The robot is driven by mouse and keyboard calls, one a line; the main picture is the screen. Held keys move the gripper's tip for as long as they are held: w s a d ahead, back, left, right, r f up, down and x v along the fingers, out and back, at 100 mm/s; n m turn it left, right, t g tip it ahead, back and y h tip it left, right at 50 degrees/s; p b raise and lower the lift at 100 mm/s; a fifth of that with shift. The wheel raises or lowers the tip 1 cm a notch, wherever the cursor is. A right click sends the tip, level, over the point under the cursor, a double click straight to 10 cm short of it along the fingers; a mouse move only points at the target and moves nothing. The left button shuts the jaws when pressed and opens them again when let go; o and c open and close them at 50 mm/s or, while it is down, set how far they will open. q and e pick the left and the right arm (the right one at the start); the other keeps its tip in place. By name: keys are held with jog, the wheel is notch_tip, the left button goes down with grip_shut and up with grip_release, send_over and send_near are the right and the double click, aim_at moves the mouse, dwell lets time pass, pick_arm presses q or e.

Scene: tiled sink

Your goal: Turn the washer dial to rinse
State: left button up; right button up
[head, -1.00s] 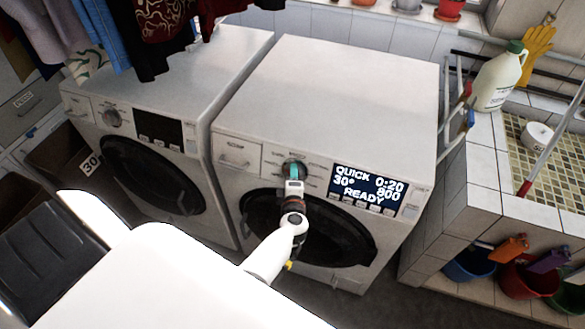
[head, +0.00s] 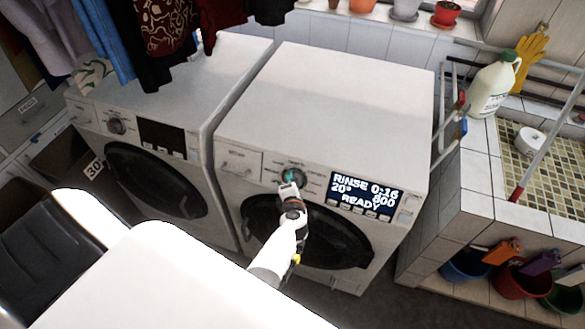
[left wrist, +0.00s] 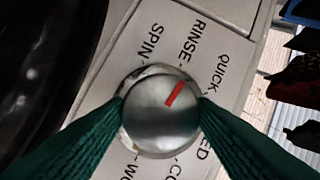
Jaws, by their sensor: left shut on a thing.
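The washer dial (head: 293,175) is on the front panel of the right-hand washer (head: 330,105). My left gripper (head: 290,179) is shut on it, with one green finger on each side of the round silver knob (left wrist: 150,120) in the left wrist view. The display (head: 367,194) reads RINSE 0:16, 20°, 800, READY. My right gripper is not in view.
A second washer (head: 150,125) stands close on the left, under hanging clothes (head: 165,30). The tiled sink (head: 480,225) is at the right, with a white jug (head: 492,90) on its ledge and buckets (head: 522,280) below. The right-hand washer's top is clear.

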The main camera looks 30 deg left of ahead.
pick_arm(q)
jog(key=shift+f, duration=0.1)
jog(key=o, duration=1)
